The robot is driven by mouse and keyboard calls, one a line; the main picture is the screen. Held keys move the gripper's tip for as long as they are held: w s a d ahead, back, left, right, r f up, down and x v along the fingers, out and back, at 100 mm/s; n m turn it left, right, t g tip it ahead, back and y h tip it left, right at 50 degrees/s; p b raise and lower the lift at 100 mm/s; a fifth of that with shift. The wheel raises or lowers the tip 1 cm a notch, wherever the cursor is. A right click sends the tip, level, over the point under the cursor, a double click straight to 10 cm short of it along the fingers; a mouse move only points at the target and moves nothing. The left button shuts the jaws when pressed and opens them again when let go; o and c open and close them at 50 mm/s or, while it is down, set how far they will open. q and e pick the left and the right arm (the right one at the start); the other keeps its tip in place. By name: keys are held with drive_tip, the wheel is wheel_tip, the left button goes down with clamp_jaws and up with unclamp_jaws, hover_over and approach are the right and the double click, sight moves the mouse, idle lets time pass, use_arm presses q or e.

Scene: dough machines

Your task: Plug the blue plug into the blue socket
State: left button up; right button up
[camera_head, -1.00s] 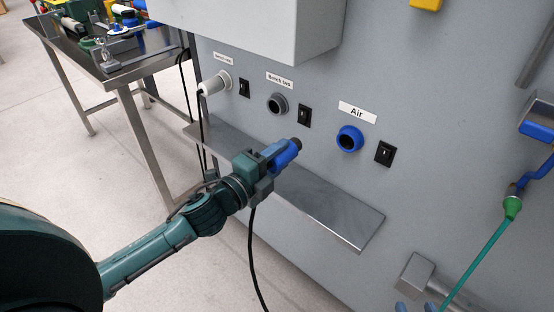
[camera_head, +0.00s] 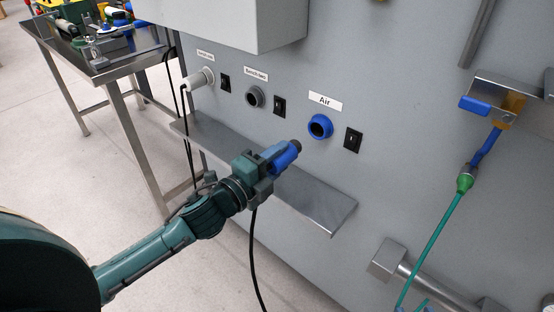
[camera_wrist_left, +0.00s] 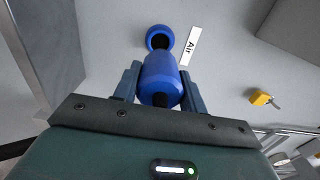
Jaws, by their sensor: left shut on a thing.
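The blue plug (camera_head: 285,156) is held in my left gripper (camera_head: 272,160), with its dark tip pointing up and right toward the wall panel. A black cable hangs down from it. In the left wrist view the blue plug (camera_wrist_left: 160,80) sits between the two fingers of my left gripper (camera_wrist_left: 157,85). The blue socket (camera_head: 320,126) is on the grey panel under the "Air" label, a short way right of and above the plug tip. In the left wrist view the blue socket (camera_wrist_left: 160,38) appears just beyond the plug, apart or touching cannot be told there. My right gripper is not in view.
A grey socket (camera_head: 255,97) and a white plugged-in connector (camera_head: 200,79) are left of the blue socket. Black switches (camera_head: 353,139) sit beside the sockets. A steel shelf (camera_head: 325,205) juts out below. A green hose (camera_head: 432,243) hangs at the right.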

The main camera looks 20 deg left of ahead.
sight(296, 146)
use_arm(q)
drive_tip(key=shift+r, duration=0.1)
drive_tip(key=shift+p, duration=0.3)
drive_tip(key=shift+w+d, duration=0.2)
drive_tip(key=shift+w, duration=0.35)
drive_tip(key=shift+p+x, duration=0.3)
drive_tip(key=shift+x, duration=2.3)
drive_tip(key=shift+s, duration=0.1)
drive_tip(key=shift+x, duration=1.7)
drive_tip(key=o, duration=1.4)
